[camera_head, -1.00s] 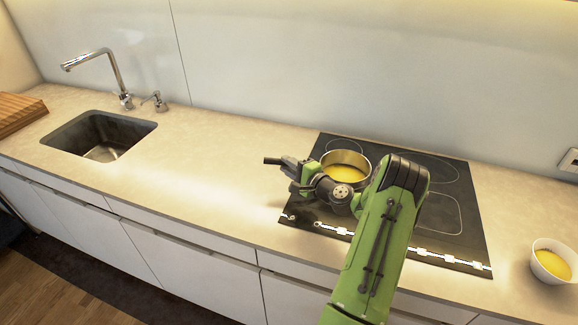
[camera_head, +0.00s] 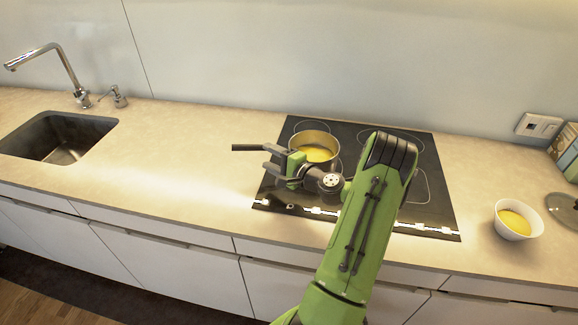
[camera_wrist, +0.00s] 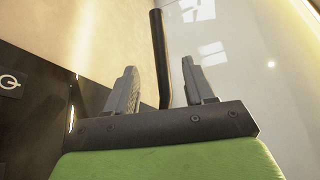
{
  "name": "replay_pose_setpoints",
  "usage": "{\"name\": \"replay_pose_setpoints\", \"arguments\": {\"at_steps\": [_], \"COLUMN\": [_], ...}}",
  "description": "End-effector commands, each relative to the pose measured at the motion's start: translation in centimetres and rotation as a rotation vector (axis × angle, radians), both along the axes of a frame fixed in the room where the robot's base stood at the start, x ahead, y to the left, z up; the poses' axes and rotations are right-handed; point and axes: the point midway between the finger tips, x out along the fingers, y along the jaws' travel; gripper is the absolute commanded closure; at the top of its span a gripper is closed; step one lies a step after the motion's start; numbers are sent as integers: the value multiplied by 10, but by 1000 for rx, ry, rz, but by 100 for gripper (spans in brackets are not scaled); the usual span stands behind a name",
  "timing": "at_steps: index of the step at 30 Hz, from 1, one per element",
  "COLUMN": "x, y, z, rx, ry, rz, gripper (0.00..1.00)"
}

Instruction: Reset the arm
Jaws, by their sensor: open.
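My gripper (camera_head: 268,159) is in front of the pot's left side, at the near left of the hob, with its fingers pointing left. It is open; the two fingers stand apart in the wrist view (camera_wrist: 160,88). The dark handle (camera_head: 246,147) of the pot points left, just by the fingers. In the wrist view the handle (camera_wrist: 159,55) shows in the gap between the fingertips; I cannot tell how deep it lies between them. The metal pot (camera_head: 314,138) holds yellow liquid and sits on the black hob (camera_head: 418,168). My green arm hides part of the hob.
A white bowl (camera_head: 518,220) of yellow liquid stands right of the hob, with a lid (camera_head: 562,208) beside it. Boxes (camera_head: 568,150) stand at the far right. The sink (camera_head: 58,138) and tap are at left. The counter between sink and hob is clear.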

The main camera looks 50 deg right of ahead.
Motion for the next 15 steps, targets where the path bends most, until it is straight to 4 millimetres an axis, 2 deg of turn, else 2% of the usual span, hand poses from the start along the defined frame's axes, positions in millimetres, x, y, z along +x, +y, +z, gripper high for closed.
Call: {"name": "replay_pose_setpoints", "arguments": {"at_steps": [3,9,15], "x": [-36,-83,-100], "y": [-1,1,3], "z": [3,8,10], "rx": [2,-1,-3], "ry": [0,-1,-3], "rz": [-6,-4,1], "gripper": [46,46,46]}}
